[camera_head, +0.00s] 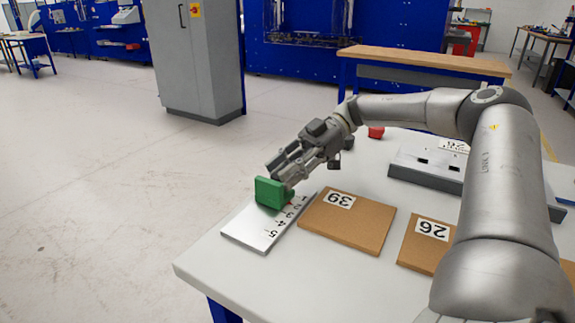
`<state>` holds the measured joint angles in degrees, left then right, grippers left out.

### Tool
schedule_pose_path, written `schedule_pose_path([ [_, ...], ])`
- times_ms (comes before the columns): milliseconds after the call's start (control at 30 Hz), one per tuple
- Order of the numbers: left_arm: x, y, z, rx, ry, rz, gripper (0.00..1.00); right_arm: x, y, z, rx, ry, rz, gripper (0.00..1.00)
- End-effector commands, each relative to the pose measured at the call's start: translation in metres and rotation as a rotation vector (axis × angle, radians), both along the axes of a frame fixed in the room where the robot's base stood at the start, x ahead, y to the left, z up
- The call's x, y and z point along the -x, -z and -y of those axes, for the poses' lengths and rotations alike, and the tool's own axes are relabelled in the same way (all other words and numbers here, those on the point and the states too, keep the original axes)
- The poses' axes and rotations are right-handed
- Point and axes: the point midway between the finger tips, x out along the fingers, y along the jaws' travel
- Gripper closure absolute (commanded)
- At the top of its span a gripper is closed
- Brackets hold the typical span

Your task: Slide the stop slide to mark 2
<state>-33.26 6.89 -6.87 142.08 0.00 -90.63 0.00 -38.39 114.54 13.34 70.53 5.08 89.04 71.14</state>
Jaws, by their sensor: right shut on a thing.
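The stop slide is a green block (272,193) standing on the far part of a silver plate (254,234). The plate carries a scale of numbered marks along its right side, with 1 at the far end and 5 at the near end. The green block stands close to marks 1 and 2; its exact alignment cannot be told. A small red part shows at the block's right side. My left gripper is not in view.
Right of the plate lie brown boards marked 39 (345,222) and 26 (421,255) on the white table (218,277). A grey fixture (425,178) and a small red object (376,132) are farther back. The table's left edge is close to the plate.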

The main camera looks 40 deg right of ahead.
Motion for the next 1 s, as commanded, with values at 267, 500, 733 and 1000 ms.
schedule_pose_path([
  [267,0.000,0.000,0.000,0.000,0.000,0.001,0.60,0.000,0.000,0.000,0.000,-0.001,0.001,0.68],
  [500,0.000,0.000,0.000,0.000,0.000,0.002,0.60,0.000,0.000,0.000,0.000,0.000,0.001,0.49],
  [733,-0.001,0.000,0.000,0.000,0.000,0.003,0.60,0.000,-0.001,0.001,0.000,0.000,0.001,0.49],
  [1000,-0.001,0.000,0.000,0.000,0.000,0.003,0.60,0.002,-0.012,0.029,0.002,0.003,0.001,0.49],
])
